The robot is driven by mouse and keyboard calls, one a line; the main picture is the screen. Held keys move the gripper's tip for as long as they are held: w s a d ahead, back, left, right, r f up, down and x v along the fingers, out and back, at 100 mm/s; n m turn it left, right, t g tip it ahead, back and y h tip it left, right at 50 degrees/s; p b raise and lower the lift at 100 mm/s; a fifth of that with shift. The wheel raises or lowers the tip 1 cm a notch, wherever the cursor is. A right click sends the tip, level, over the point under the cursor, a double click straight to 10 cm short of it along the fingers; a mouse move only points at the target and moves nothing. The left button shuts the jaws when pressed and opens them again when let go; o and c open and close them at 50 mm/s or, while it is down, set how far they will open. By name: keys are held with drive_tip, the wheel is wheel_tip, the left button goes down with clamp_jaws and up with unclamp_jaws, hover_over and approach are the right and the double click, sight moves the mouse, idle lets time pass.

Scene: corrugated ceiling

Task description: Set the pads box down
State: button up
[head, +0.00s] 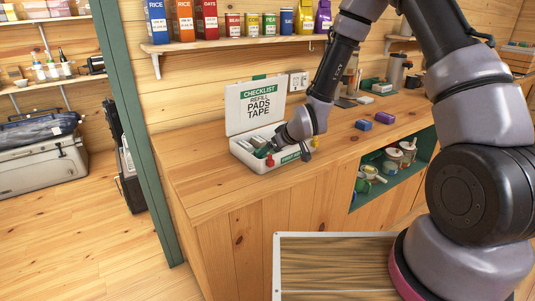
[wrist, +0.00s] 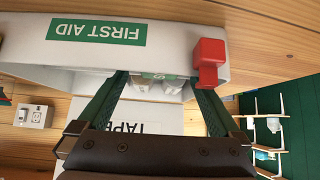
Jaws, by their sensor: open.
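The white first aid box (head: 241,154) stands open on the wooden counter, its lid (head: 256,106) raised and reading CHECKLIST REFILL PADS TAPE. My gripper (head: 266,151) reaches down into it; the fingers look open. In the wrist view the front wall (wrist: 60,55) of the box carries a FIRST AID label and a red latch (wrist: 208,62). The green fingers (wrist: 160,80) stand apart behind that wall. A small pale box with green marking (wrist: 165,76), perhaps the pads box, shows between them, partly hidden. I cannot tell whether the fingers touch it.
A shelf (head: 230,43) of food boxes runs above. The counter's left end (head: 190,175) is clear. An open cubby (head: 385,175) with containers is below.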

drive_tip(key=s+d+r+m+h, duration=0.2)
drive_tip(key=s+d+r+m, duration=0.15)
drive_tip(key=d+r, duration=0.75)
drive_tip(key=s+d+r+m+h, duration=0.25)
drive_tip(key=s+d+r, duration=0.4)
drive_tip(key=r, duration=0.75)
drive_tip(key=s+d+r+m, duration=0.3)
drive_tip(key=s+d+r, duration=0.1)
drive_tip(key=s, duration=0.3)
drive_tip(key=s+d+r+m, duration=0.3)
drive_tip(key=s+r, duration=0.4)
drive_tip(key=s, duration=0.1)
drive_tip(key=shift+d+y, duration=0.4)
drive_tip(key=shift+y, duration=0.05)
